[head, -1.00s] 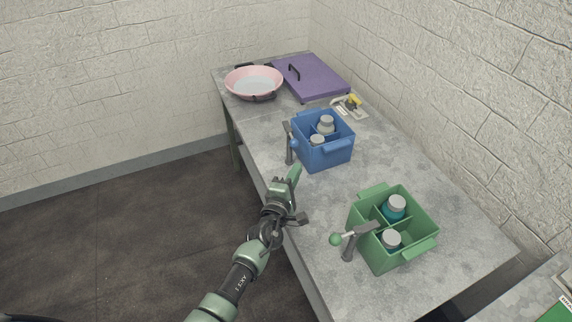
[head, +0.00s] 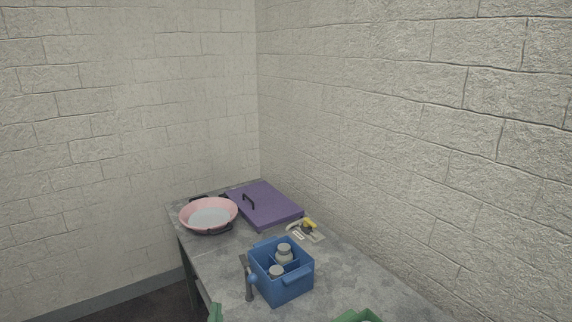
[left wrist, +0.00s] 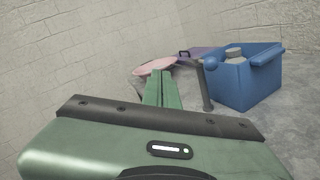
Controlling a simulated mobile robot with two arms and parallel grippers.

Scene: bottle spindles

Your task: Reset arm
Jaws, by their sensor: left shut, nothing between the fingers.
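My left gripper (left wrist: 162,88) shows in the left wrist view with its green fingers together and nothing between them. In the head view only a green tip of it (head: 215,313) shows at the bottom edge. The blue crate (head: 291,291) stands on the table with grey-capped bottles (head: 284,251) in its compartments. In the left wrist view the blue crate (left wrist: 240,86) is to the right of my fingers and apart from them. The green crate (head: 352,316) shows only its rim at the bottom of the head view. My right gripper is not in view.
A grey stand (head: 248,280) with a blue knob is beside the blue crate. A pink bowl (head: 190,215), a purple case (head: 268,205) and a small item with a yellow part (head: 308,227) lie farther back on the grey table (head: 345,272). Brick walls enclose the corner.

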